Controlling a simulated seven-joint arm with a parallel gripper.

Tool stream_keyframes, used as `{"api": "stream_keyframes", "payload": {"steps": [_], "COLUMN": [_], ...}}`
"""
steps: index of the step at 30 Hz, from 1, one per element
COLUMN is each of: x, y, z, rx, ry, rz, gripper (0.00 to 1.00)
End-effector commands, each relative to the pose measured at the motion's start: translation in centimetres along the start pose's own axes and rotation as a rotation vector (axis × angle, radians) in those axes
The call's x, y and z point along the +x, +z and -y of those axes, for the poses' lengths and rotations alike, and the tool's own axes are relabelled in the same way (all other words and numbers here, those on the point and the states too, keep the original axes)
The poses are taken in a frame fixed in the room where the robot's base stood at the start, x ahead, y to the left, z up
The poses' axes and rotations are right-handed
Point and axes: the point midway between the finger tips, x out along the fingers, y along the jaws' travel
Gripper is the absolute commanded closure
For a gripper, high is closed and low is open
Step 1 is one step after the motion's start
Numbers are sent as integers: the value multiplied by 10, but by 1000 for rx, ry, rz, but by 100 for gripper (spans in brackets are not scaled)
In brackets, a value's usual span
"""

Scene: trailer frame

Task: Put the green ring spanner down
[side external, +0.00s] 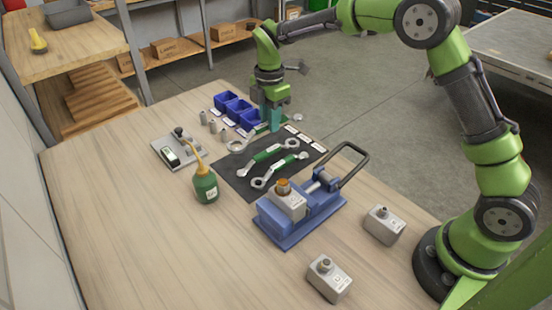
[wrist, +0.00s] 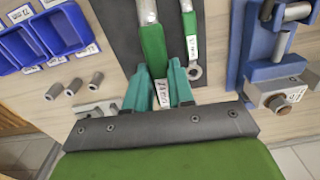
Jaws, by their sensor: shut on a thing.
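My gripper (side external: 273,122) points down at the far end of the dark mat (side external: 236,180). It is shut on the green handle of a ring spanner (side external: 236,147), whose silver ring end reaches left past the mat's edge. In the wrist view the teal fingers (wrist: 155,78) stand on both sides of this green ring spanner (wrist: 152,45), with a white size label near its end. I cannot tell whether it touches the mat. Two other green-handled spanners lie on the mat, one in the middle (side external: 262,158) and one nearer the vise (side external: 281,170).
A blue vise (side external: 290,235) holding a metal block stands right of the mat. Two grey boxes (side external: 384,226) (side external: 329,279) stand near it. A green bottle (side external: 206,188), a grey plate (side external: 170,153), small metal cylinders (side external: 212,126) and blue bins (side external: 238,110) lie around the mat. The front-left tabletop is clear.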

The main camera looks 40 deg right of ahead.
Motion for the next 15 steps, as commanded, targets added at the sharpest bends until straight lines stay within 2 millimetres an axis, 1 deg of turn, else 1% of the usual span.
{"api": "stream_keyframes", "payload": {"steps": [1, 3, 6, 9, 12, 15], "x": [7, 11, 11, 6, -3, -2], "y": [1, 2, 3, 2, 2, 1], "z": [-16, -32, -50, -60, -65, -66], "rx": [-2, -10, -22, -33, -42, -50], "ry": [0, 1, 3, 3, 4, 0], "rz": [0, -1, -1, -1, -1, -1], "gripper": [100, 100, 100, 100, 100, 100]}}
